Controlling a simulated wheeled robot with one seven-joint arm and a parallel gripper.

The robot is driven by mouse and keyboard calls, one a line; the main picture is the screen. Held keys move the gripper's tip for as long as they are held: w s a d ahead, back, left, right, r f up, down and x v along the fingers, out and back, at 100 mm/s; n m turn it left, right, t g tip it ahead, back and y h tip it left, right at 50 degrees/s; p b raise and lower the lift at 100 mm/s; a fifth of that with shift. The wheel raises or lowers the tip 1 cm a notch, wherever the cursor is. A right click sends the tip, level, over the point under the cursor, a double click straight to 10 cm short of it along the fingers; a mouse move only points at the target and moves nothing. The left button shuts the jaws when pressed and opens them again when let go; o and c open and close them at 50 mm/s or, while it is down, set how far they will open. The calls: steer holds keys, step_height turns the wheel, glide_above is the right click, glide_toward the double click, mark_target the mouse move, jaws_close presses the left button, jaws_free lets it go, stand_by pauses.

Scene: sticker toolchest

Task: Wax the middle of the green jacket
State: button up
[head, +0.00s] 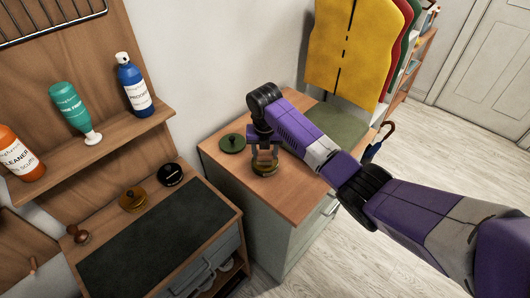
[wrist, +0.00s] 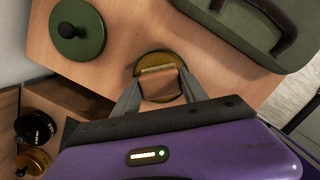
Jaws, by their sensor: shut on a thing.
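My gripper (wrist: 160,92) points down over the wooden cabinet top and is shut on a small tan block (wrist: 157,70). The block is at a round, open olive-green tin with a yellowish inside (wrist: 148,58); I cannot tell whether they touch. The tin also shows below my gripper in the head view (head: 264,170). A green round lid with a black knob (wrist: 88,38) lies beside it and shows in the head view (head: 232,143). The green jacket (head: 410,62) hangs behind yellow and red ones; only its edge shows, and its middle is hidden.
The yellow jacket (head: 352,45) hangs in front. A green case with a dark handle (wrist: 225,25) lies on the cabinet top. An umbrella (head: 380,143) hangs at the cabinet's right. Bottles (head: 135,88) stand on the left shelf, with black and amber tins (head: 133,200) below. Floor at right is clear.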

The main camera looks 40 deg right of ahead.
mark_target(265, 152)
steer(key=shift+f, duration=0.4)
stand_by(1.5)
step_height(265, 152, up, 7)
steer(key=p, duration=0.6)
steer(key=shift+r+p, duration=0.1)
steer(key=shift+p, duration=0.25)
stand_by(0.7)
